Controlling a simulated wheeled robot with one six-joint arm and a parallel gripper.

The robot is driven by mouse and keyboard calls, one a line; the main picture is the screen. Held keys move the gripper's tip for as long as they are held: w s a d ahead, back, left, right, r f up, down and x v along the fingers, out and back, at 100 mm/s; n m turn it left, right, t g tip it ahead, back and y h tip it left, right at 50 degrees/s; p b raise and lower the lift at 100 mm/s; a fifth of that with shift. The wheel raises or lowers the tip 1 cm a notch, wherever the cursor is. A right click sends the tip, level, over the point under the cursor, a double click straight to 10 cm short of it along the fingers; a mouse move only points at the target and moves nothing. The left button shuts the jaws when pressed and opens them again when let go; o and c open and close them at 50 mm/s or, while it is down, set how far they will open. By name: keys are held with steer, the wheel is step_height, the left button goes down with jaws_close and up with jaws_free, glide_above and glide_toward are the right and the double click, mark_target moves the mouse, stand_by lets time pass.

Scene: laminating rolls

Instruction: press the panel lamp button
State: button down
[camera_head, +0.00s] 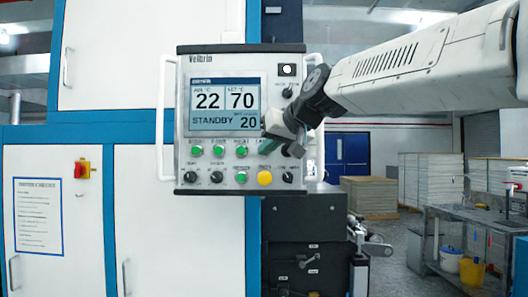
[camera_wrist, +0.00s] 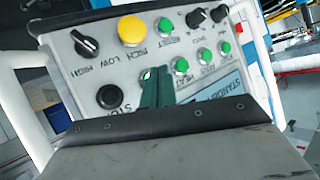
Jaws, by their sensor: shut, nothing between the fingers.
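The control panel (camera_head: 182,120) has a lit screen (camera_head: 222,105) reading STANDBY above two rows of buttons and knobs. My gripper (camera_head: 262,149) is shut and empty, its dark green fingers over the upper button row, right of the third green button (camera_head: 241,151). In the wrist view, my gripper (camera_wrist: 158,82) covers most of a pale button (camera_wrist: 146,75) between a green button (camera_wrist: 181,65) and the black stop button (camera_wrist: 109,97). That covered button fits the lamp button's place, but its label is hidden. I cannot tell whether the fingertips touch it.
A yellow button (camera_head: 264,178) and a black knob (camera_head: 288,177) sit just below my gripper. White handles (camera_head: 163,105) flank the panel. A red switch (camera_head: 82,169) is on the cabinet at left. Stacked sheets (camera_head: 369,196) and a bench (camera_head: 465,214) stand at the right rear.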

steer(key=shift+s, duration=2.55)
steer(key=s+d+f+g+h, duration=0.2)
steer(key=s+f+g, duration=0.15)
steer(key=f, duration=0.65)
steer(key=s+d+f+m+g+h, duration=0.2)
steer(key=s+d+f, duration=0.9)
steer(key=s, duration=0.3)
steer(key=s+d+f+m+g+h, duration=0.2)
steer(key=s+d+f+g+h, duration=0.1)
steer(key=s+d+f, duration=0.8)
steer(key=s+f, duration=0.2)
steer(key=s, duration=0.2)
steer(key=shift+s+f, duration=0.15)
steer(key=shift+f, duration=0.05)
steer(key=shift+d, duration=0.1)
